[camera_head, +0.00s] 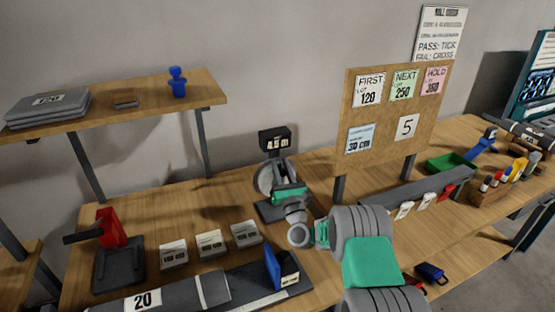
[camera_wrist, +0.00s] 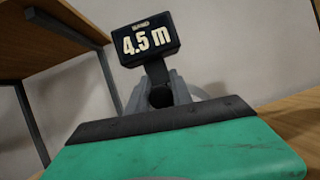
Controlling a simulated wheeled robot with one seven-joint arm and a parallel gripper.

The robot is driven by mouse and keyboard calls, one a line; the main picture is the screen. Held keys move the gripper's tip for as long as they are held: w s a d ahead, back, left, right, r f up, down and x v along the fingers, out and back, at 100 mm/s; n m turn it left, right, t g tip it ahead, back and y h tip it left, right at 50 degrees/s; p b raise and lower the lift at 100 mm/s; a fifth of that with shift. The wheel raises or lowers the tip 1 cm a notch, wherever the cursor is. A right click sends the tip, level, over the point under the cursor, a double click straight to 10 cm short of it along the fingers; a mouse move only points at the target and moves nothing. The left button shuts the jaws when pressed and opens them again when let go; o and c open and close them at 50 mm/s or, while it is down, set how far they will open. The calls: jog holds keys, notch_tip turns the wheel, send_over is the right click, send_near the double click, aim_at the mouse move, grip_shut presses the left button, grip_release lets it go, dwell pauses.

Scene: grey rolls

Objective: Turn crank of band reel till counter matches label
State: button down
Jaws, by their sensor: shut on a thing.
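The band reel (camera_head: 264,180) shows as a pale grey disc on a dark base at the back of the bench. Its black counter box (camera_head: 275,139) stands above it. In the wrist view the counter (camera_wrist: 150,40) reads 4.5 m. My gripper (camera_head: 287,190), with a green body, is at the right front of the reel, shut on the crank. The crank handle and fingertips are hidden by the gripper body, which fills the lower wrist view.
A red-and-black tool (camera_head: 112,230) stands at the left. Several white cards (camera_head: 210,243) and a grey roll marked 20 (camera_head: 165,297) lie in front. A shelf (camera_head: 120,115) overhangs the left. The board (camera_head: 358,111) stands right of the reel.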

aim_at(284, 176)
jog(key=shift+d+f+m, duration=0.15)
jog(key=shift+m, duration=0.25)
jog(key=c, duration=1.4)
grip_release()
jog(key=shift+w, duration=0.1)
jog(key=shift+o, duration=1.1)
jog(key=b+v, duration=0.4)
jog(key=v, duration=0.1)
jog(key=shift+f, duration=0.5)
jog(key=s+d+r+b, duration=0.1)
jog(key=s+b, duration=0.5)
jog(key=s, duration=0.6)
jog(key=shift+d, duration=0.6)
jog(key=shift+r, duration=0.1)
